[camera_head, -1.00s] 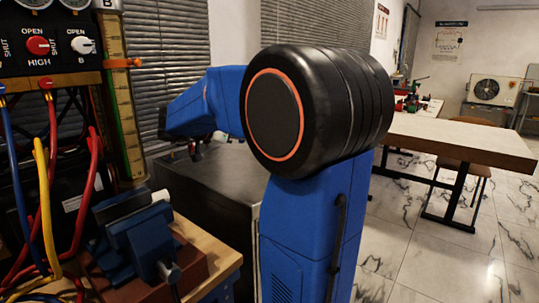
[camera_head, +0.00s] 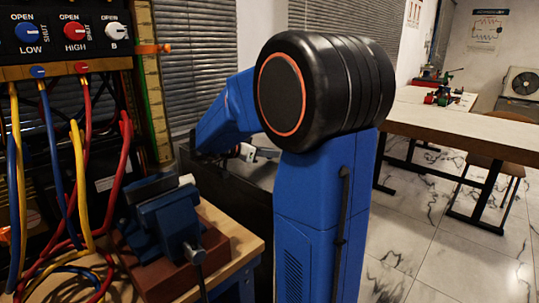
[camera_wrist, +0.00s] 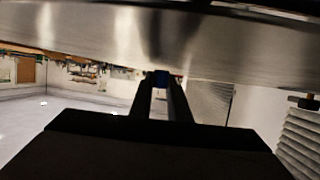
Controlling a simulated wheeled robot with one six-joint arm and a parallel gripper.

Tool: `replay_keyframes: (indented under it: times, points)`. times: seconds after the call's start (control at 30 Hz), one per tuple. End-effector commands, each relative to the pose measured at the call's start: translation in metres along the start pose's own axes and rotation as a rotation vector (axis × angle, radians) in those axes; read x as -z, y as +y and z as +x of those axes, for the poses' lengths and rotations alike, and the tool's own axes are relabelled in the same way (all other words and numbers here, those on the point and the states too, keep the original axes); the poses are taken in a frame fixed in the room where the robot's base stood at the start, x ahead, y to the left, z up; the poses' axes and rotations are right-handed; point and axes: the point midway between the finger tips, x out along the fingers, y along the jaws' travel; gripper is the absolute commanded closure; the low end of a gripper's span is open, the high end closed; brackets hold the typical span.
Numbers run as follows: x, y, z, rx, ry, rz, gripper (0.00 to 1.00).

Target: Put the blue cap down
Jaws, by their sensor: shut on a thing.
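In the head view my gripper (camera_head: 262,154) shows partly behind my arm, above a dark metal cabinet (camera_head: 228,185). The cap cannot be made out there.
A blue vise (camera_head: 165,222) stands on a wooden bench (camera_head: 232,243) at left. The gauge rig (camera_head: 70,50) with knobs and coloured hoses (camera_head: 75,190) is behind it. A wooden table (camera_head: 450,125) stands at right, with tiled floor before it.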

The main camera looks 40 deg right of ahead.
Motion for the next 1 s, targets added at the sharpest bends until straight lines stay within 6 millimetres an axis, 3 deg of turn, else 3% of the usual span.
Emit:
replay_keyframes:
  times: [0.43,0.47,0.53,0.87,1.0]
  points:
    - [-0.008,0.000,0.003,0.000,0.000,0.000,1.00]
    - [-0.008,0.000,0.003,0.000,0.000,0.001,0.79]
    - [-0.008,0.000,0.003,0.000,0.000,0.001,0.65]
    - [-0.006,0.000,0.002,0.000,0.000,0.001,0.65]
    - [-0.005,0.000,-0.007,0.002,0.000,0.000,0.65]
